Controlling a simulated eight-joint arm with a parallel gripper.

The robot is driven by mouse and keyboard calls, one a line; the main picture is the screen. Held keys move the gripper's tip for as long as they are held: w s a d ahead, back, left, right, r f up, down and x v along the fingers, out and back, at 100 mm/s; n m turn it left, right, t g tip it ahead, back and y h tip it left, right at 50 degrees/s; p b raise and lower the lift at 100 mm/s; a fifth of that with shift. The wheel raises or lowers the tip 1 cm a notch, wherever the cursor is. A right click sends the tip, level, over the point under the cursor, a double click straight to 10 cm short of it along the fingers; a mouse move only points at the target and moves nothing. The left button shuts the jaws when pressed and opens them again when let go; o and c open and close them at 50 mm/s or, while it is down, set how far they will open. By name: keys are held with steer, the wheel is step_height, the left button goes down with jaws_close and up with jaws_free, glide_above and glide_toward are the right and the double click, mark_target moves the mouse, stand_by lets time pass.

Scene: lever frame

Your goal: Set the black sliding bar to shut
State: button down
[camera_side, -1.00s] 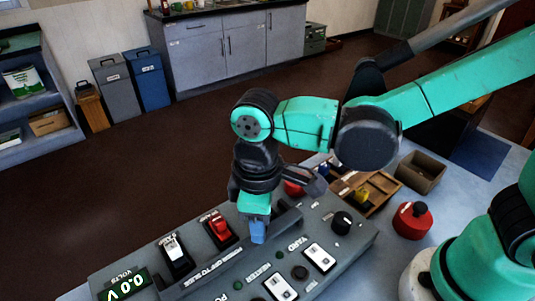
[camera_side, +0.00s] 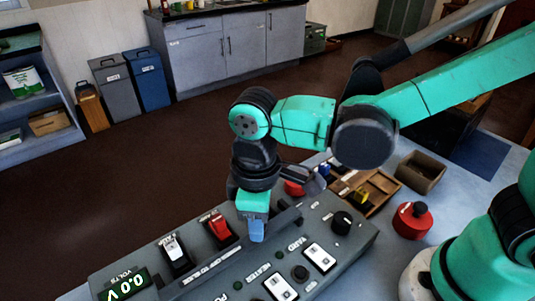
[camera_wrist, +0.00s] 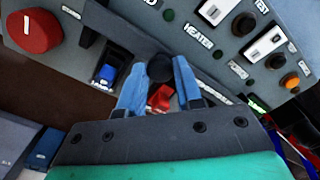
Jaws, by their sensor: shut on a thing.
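My gripper (camera_side: 257,231) is low over the grey control panel, beside a raised rail (camera_side: 285,220). In the wrist view its two blue fingers (camera_wrist: 160,85) stand on either side of a round black knob (camera_wrist: 160,68), which seems to be the handle of the black sliding bar. The fingers are shut on this handle. In the side view the gripper hides the handle. I cannot tell from these frames which end of its travel the bar is at.
A red switch (camera_side: 219,227) and a white switch (camera_side: 174,249) stand left of the gripper. A black dial (camera_side: 342,222) and white switches (camera_side: 319,257) are to its right. A red mushroom button (camera_side: 412,220) and a wooden tray (camera_side: 385,185) lie beyond. The display (camera_side: 124,286) reads 0.0 V.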

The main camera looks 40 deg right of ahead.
steer(key=shift+w, duration=1.6)
steer(key=c, duration=0.6)
jaws_free()
steer(key=shift+r, duration=2.85)
steer(key=d+m+t, duration=0.2)
steer(key=d+m, duration=0.1)
steer(key=d, duration=0.2)
steer(key=s+d+m+t, duration=0.1)
steer(key=d+m+t, duration=0.1)
steer(key=d, duration=0.4)
steer(key=d+m+t, duration=0.3)
steer(key=d+m, duration=0.1)
steer(key=d, duration=0.1)
steer(key=shift+s+d, duration=0.3)
steer(key=shift+d, duration=0.1)
